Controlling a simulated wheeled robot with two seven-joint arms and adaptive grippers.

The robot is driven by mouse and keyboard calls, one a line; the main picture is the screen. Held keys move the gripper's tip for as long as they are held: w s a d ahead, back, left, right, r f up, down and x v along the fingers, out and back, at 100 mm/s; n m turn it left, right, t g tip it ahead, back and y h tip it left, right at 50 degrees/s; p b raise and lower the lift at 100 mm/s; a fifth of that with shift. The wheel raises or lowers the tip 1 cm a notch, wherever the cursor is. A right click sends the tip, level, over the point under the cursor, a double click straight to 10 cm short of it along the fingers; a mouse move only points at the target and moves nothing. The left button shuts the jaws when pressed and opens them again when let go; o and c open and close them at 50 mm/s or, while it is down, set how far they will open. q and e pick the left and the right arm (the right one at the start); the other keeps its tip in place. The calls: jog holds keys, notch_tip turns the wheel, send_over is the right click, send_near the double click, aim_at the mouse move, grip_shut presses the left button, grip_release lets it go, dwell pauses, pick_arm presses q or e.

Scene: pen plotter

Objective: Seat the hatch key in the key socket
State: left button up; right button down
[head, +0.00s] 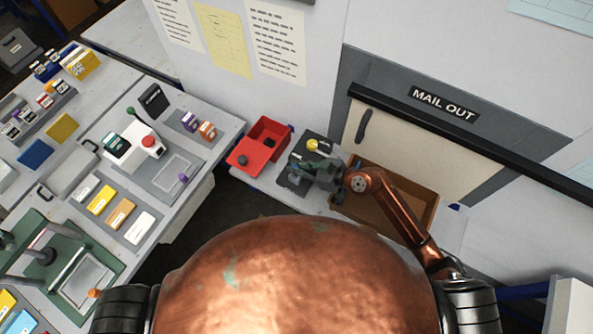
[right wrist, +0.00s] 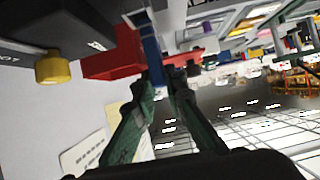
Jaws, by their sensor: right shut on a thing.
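My right gripper (head: 296,168) is over the dark box (head: 318,150) beside the mail-out hatch. In the right wrist view its green fingers (right wrist: 168,80) are closed on a narrow blue piece, which I take to be the hatch key (right wrist: 152,52). The key's far end is hard to make out there, and in the head view the gripper hides the key. A yellow knob (head: 312,145) stands on the dark box; it also shows in the right wrist view (right wrist: 54,68). I cannot make out the key socket. My left gripper is not in view.
A red bin (head: 270,133) with dark items stands just left of the box. A brown open tray (head: 405,196) lies right of it, under my right arm. The MAIL OUT hatch (head: 430,140) is behind. The workbench at left (head: 210,130) holds several coloured blocks.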

jog(key=shift+w+f, duration=0.35)
jog(key=shift+f, duration=0.15)
notch_tip(320, 180, down, 3)
jog(key=shift+r+b, duration=0.1)
jog(key=shift+b, duration=0.25)
jog(key=c, duration=2)
grip_release()
jog(key=shift+s, duration=0.1)
jog(key=v, duration=1.2)
jog(key=shift+d, duration=0.1)
